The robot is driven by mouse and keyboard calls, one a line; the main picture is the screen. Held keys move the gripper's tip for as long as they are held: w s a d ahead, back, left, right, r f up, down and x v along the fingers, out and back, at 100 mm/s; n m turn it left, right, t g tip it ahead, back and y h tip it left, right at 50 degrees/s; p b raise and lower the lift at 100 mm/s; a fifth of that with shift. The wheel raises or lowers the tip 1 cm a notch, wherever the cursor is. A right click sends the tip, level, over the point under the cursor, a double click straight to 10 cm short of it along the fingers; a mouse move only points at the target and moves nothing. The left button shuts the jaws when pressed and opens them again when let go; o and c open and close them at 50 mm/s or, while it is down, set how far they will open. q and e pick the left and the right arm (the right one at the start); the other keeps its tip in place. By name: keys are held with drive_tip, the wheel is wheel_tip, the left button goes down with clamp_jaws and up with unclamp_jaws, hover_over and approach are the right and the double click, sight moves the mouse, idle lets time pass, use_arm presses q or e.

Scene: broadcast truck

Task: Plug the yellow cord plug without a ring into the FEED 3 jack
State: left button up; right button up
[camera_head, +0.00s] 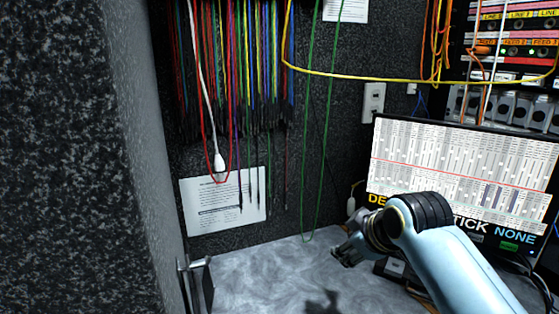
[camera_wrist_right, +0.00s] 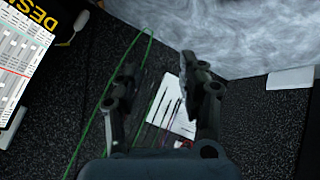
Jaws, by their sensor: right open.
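A yellow cord (camera_head: 400,79) hangs in a long loop from the top of the back wall across to the equipment rack at upper right. I cannot make out its plug ends or any ring. The patch panel (camera_head: 515,28) has yellow and orange label strips; some read LINE, but I cannot pick out the FEED 3 jack. My right gripper (camera_head: 347,249) is over the grey counter, left of the monitor and well below the cord. In the right wrist view the gripper (camera_wrist_right: 157,70) is open, with nothing between its fingers. My left gripper is not in view.
Many coloured cords (camera_head: 235,70) hang on the back wall above a printed sheet (camera_head: 225,200). A green cord (camera_head: 309,140) loops down to the counter (camera_head: 270,275). A monitor (camera_head: 460,170) stands at right, below the rack. A speckled wall (camera_head: 70,150) fills the left.

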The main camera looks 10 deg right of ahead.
drive_tip(key=w+a+r+n+t, duration=0.15)
drive_tip(key=w+r, duration=0.25)
drive_tip(key=r, duration=0.5)
drive_tip(key=w+a+r+n+t+y, duration=0.1)
drive_tip(key=w+r+n+t, duration=0.15)
drive_tip(key=w+r, duration=0.45)
drive_tip(key=w+a+r+n+t, duration=0.1)
drive_tip(key=w+a+r+n, duration=0.1)
drive_tip(key=r, duration=0.9)
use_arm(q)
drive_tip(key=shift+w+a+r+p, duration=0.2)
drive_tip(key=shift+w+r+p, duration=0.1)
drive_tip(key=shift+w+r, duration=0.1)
use_arm(e)
drive_tip(key=a+r+n+t+y, duration=0.1)
drive_tip(key=r+n+t, duration=0.1)
drive_tip(key=r, duration=1.1)
drive_tip(key=a+r+n+t+y, duration=0.1)
drive_tip(key=r+n, duration=0.3)
drive_tip(key=r, duration=1)
drive_tip(key=shift+a+t, duration=0.4)
drive_tip(key=shift+a, duration=0.15)
